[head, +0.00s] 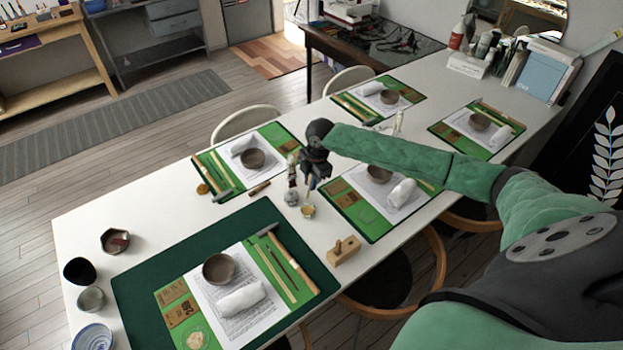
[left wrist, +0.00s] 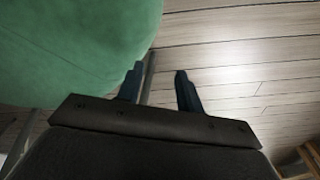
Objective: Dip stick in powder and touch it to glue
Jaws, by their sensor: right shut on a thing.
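My right gripper (head: 312,178) is over the middle of the long white table, pointing down. It is shut on a thin stick (head: 308,195), mostly hidden by the gripper. The stick's lower end is over or in a small cup of yellow-gold powder (head: 308,211); I cannot tell whether it touches the powder. I cannot make out the glue for certain; a grey-brown bowl (head: 218,268) sits on the nearest work mat. My left gripper (left wrist: 160,85) shows in the left wrist view, fingers apart and empty, above the wooden floor.
Small bottles (head: 291,190) stand close to the right gripper. A wooden block (head: 344,250) lies near the table's right edge. A dark green mat (head: 135,290) holds tools and a white roll (head: 241,299). Dark cups (head: 80,271) stand at the left. Bare tabletop lies left of the middle.

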